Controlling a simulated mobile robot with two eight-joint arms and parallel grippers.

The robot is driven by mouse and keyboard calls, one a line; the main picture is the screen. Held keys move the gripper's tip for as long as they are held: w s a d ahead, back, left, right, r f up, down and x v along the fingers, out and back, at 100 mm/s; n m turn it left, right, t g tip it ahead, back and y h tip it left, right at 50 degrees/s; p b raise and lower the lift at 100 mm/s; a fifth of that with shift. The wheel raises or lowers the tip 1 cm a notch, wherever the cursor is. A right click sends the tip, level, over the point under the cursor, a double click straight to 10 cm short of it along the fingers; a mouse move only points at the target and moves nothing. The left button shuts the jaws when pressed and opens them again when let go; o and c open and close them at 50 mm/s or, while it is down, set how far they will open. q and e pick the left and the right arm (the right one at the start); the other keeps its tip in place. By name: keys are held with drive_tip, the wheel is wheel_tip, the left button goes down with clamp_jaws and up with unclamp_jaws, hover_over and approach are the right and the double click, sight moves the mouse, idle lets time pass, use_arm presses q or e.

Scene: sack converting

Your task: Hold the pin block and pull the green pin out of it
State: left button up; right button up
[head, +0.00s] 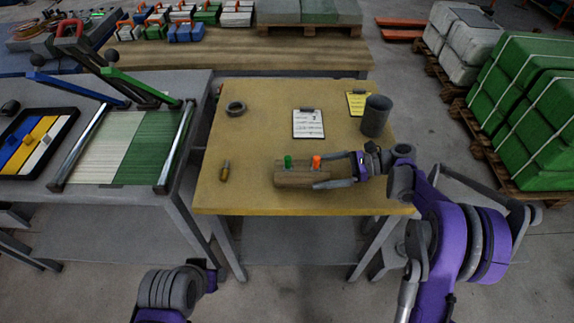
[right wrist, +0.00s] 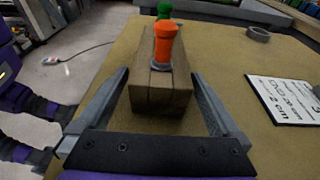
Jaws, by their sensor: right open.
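The pin block (head: 293,179) is a brown wooden block lying on the yellow-topped table, near its front edge. The green pin (head: 288,161) stands upright in its left part and the orange pin (head: 316,162) in its right part. In the right wrist view the block (right wrist: 160,95) lies between my open fingers, with the orange pin (right wrist: 164,45) nearer and the green pin (right wrist: 164,10) behind it. My right gripper (head: 322,170) is open around the block's right end; the fingers look apart from its sides. My left gripper (head: 212,268) is low in front of the table, empty-looking, its jaws unclear.
The table (head: 240,150) also holds a grey ring (head: 236,107), a small brass-coloured piece (head: 225,171), a white clipboard (head: 308,124), a yellow clipboard (head: 356,103) and a dark cylinder (head: 375,116). A grey bench (head: 95,200) with a frame stands at the left. The table's left front is mostly clear.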

drive_tip(key=shift+a, duration=0.2)
idle(0.7)
drive_tip(key=c, duration=1)
drive_tip(key=shift+c, duration=0.2)
